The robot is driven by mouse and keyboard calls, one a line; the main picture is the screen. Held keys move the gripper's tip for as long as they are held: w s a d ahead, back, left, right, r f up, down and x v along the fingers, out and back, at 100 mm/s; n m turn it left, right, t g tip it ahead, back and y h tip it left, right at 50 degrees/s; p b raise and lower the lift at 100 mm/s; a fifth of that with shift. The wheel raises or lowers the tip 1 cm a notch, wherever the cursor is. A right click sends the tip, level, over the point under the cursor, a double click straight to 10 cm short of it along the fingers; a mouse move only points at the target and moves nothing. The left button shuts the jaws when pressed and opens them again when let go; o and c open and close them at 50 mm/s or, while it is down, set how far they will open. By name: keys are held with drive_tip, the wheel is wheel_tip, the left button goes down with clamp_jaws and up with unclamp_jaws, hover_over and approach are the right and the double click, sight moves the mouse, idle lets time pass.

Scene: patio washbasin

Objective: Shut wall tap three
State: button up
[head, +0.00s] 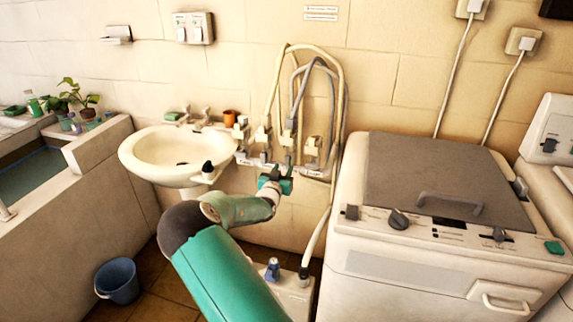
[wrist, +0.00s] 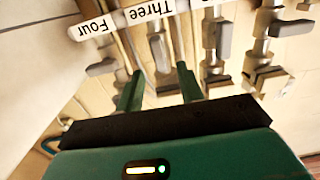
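In the wrist view the white label "Three" (wrist: 150,11) shows upside down above wall tap three. The grey lever of tap three (wrist: 159,52) lies roughly in line with its pipe. My gripper (wrist: 158,84) is open, with its two green fingers apart, one on each side of tap three's line. The lever shows in the gap, a little beyond the fingertips, and I see nothing held. In the head view my gripper (head: 276,181) is just in front of the row of wall taps (head: 265,160). There I cannot tell which tap is three.
In the wrist view tap four's lever (wrist: 101,67) is left, turned sideways; another tap lever (wrist: 224,40) is close on the right. In the head view the basin (head: 165,155) is left, the washing machine (head: 440,230) right, and hoses (head: 338,90) loop above.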

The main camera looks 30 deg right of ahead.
sight(287, 162)
drive_tip(key=x, duration=0.5)
drive_tip(key=shift+c, duration=0.5)
clamp_jaws()
